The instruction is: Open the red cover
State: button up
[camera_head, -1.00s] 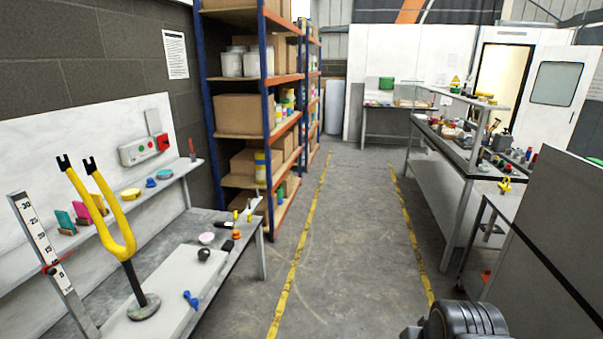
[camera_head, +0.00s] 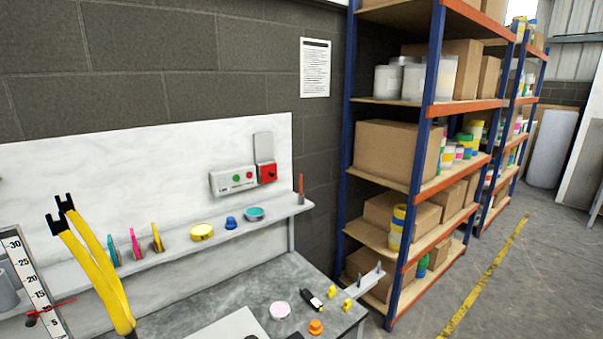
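A pale control box (camera_head: 233,181) is fixed to the white back panel above the bench shelf. It carries a green button and a small red one. A small red box (camera_head: 267,173) with a dark spot on its face adjoins its right end. A grey flat plate (camera_head: 263,147) stands upright directly above the red box. I cannot tell whether the red part is itself a cover or whether the grey plate is its lid.
A narrow shelf (camera_head: 180,248) below the box holds tins and coloured cards. Blue-and-orange racking (camera_head: 425,110) stands right of the bench. Open floor (camera_head: 500,285) lies at the far right.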

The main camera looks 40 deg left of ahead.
aim_at(269, 172)
jog(key=u, duration=0.35)
jog(key=i, duration=1.1)
jog(key=u, duration=1.85)
jog(key=i, duration=1.05)
jog(key=u, duration=0.95)
